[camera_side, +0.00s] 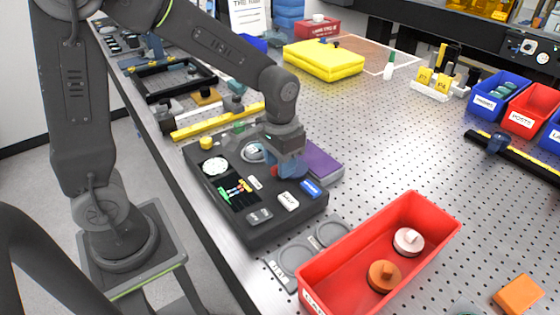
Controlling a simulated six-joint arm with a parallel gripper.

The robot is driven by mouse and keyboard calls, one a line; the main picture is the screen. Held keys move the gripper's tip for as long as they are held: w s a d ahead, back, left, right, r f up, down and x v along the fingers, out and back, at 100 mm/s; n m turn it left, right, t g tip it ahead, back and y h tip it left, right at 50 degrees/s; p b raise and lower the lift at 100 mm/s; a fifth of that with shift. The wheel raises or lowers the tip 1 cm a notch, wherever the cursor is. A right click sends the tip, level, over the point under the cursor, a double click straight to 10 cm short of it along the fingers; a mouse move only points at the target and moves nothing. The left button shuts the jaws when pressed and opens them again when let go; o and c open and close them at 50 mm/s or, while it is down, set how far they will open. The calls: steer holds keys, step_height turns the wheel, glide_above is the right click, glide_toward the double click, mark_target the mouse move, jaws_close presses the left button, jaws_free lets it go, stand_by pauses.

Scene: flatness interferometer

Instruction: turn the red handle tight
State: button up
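A dark instrument box (262,226) sits on the perforated metal bench near its left edge. My gripper (283,170) points down over the box's back right part, its bluish fingers close to the top face. A small bit of red (275,171), likely the red handle, shows at the fingers' left side. The rest of it is hidden behind the fingers. I cannot tell whether the fingers are shut on it or only around it.
A red tray (330,259) holding a pinkish disc (408,241) and an orange-brown disc (384,275) stands in front right. A purple block (322,163) lies right beside the box. A yellow cloth (325,60) lies behind. The bench's middle right is clear.

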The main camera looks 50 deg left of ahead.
steer(key=shift+f, duration=0.1)
steer(key=shift+c, duration=0.3)
jaws_close()
